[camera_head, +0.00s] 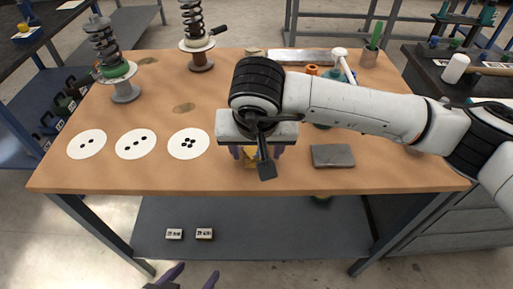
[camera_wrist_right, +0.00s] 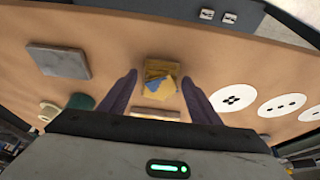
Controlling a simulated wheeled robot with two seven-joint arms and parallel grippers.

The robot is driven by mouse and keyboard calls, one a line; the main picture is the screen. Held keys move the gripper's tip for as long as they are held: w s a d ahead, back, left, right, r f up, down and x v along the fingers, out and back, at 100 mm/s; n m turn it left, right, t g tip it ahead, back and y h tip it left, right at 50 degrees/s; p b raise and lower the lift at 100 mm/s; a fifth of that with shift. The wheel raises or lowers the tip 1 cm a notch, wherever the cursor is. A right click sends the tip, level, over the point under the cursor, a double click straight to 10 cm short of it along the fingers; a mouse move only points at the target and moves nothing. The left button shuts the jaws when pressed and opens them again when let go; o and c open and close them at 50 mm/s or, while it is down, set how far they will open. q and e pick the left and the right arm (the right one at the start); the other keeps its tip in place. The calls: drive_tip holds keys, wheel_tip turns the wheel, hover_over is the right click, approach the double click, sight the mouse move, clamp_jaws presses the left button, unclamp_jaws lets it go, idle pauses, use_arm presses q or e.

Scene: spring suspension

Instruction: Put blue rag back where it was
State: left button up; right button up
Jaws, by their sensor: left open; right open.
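A small blue piece, likely the blue rag (camera_wrist_right: 157,83), lies in or on a yellowish tan box-like thing (camera_wrist_right: 161,67) on the wooden table. I cannot tell whether it is inside. In the head view the tan thing and a bit of blue are mostly hidden under my right gripper (camera_head: 256,154). My right gripper points down above them, open, with its purple fingers on either side in the right wrist view (camera_wrist_right: 159,80) and nothing held. My left gripper (camera_head: 191,279) is open and empty at the bottom edge, in front of the table.
Three white discs with black dots (camera_head: 136,144) lie on the table's left side. Two spring assemblies (camera_head: 116,70) stand at the back left. A grey slab (camera_head: 333,156) lies to the right of the right gripper.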

drive_tip(key=v, duration=1.2)
drive_tip(key=shift+r, duration=0.2)
